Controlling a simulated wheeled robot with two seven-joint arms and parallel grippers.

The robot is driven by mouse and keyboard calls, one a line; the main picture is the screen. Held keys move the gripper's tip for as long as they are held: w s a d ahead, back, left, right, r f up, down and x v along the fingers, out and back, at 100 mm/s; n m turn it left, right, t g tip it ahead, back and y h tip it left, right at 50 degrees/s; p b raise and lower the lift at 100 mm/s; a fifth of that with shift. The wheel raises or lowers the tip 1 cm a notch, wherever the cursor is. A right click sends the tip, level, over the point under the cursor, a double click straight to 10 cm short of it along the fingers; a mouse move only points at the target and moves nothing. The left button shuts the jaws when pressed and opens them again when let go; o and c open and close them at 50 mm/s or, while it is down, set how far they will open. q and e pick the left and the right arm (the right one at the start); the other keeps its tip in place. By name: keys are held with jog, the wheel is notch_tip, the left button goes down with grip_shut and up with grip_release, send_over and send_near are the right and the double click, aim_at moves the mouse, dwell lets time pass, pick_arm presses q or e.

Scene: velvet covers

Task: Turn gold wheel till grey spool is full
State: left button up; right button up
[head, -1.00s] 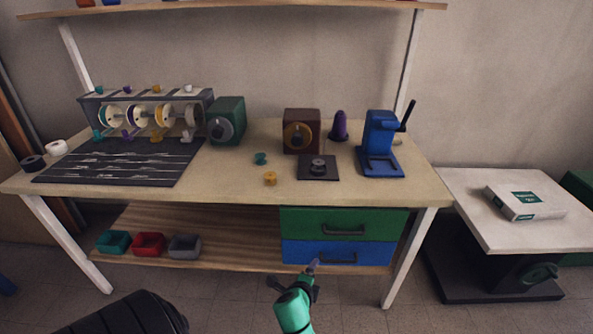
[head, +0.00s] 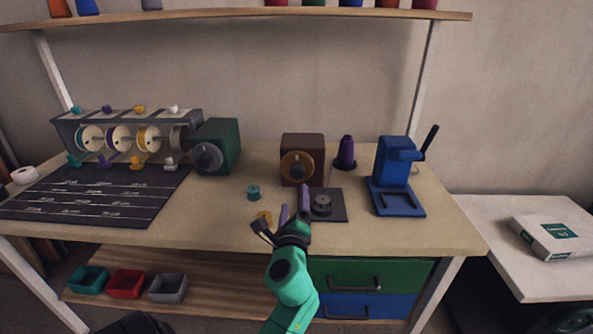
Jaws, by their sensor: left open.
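The gold wheel (head: 297,165) is a round dial on the front of a maroon box (head: 303,144) on the bench. A small grey spool (head: 322,202) sits on a black plate (head: 338,213) just in front and to the right of that box. I cannot tell how much thread is on it. Another grey reel (head: 180,138) hangs at the right end of the rack. My right gripper is not in view.
A teal spool (head: 254,192) and a partly hidden yellow spool (head: 265,217) lie near my left gripper. A green box with a grey dial (head: 217,146) stands left, a purple cone (head: 346,154) and blue press (head: 394,165) right. A dark mat (head: 85,195) covers the bench's left.

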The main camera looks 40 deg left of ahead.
aim_at(296, 174)
pick_arm(q)
jog(key=x, duration=0.4)
jog(key=shift+r, duration=0.3)
jog(key=x, duration=0.8)
jog(key=shift+f, duration=0.3)
jog(key=shift+w+a, duration=0.2)
jog(key=shift+w, duration=0.05)
jog(key=shift+a, duration=0.1)
grip_shut()
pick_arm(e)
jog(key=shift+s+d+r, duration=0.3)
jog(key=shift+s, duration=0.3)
